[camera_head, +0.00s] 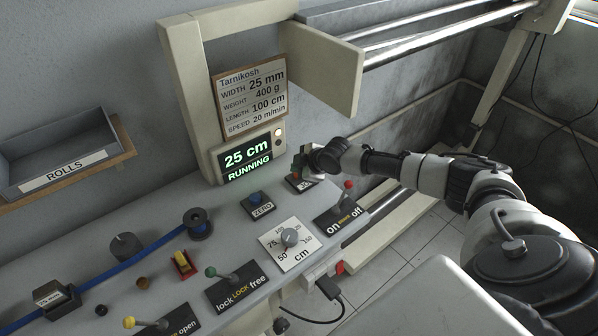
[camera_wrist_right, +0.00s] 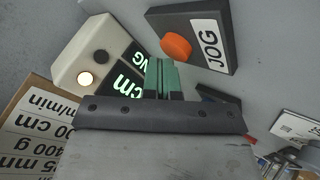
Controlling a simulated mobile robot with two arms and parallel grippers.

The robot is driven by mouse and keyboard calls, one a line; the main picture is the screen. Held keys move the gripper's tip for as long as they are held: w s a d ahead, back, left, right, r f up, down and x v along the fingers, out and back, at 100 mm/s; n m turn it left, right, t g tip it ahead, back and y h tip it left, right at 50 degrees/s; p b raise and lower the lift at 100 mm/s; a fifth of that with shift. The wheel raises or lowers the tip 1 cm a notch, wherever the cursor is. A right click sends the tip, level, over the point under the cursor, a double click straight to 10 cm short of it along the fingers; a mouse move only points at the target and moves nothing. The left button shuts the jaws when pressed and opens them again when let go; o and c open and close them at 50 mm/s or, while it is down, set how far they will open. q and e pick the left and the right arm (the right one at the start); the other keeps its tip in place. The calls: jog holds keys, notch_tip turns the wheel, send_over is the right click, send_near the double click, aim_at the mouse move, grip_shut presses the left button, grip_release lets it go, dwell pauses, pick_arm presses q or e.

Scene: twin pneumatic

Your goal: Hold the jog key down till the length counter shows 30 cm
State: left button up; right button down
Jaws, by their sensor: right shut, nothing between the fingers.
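The length counter (camera_head: 247,157) in the head view reads "25 cm" and "RUNNING" in green. The jog key's dark box (camera_head: 293,184) sits below and right of it, mostly hidden by my right gripper (camera_head: 297,175). In the right wrist view, the JOG box (camera_wrist_right: 204,30) shows its orange button (camera_wrist_right: 176,46). My right gripper's green fingers (camera_wrist_right: 160,66) are shut and empty, their tips close beside the button in that view. Whether they touch or press it cannot be told. My left gripper is not in view.
A ROLLS tray (camera_head: 62,150) is at left. The spec card (camera_head: 250,97) hangs above the counter.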

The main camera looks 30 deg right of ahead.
jog(key=shift+r+p, duration=0.75)
jog(key=shift+r, duration=0.25)
notch_tip(320, 180, up, 5)
jog(key=p, duration=0.4)
dwell(0.4)
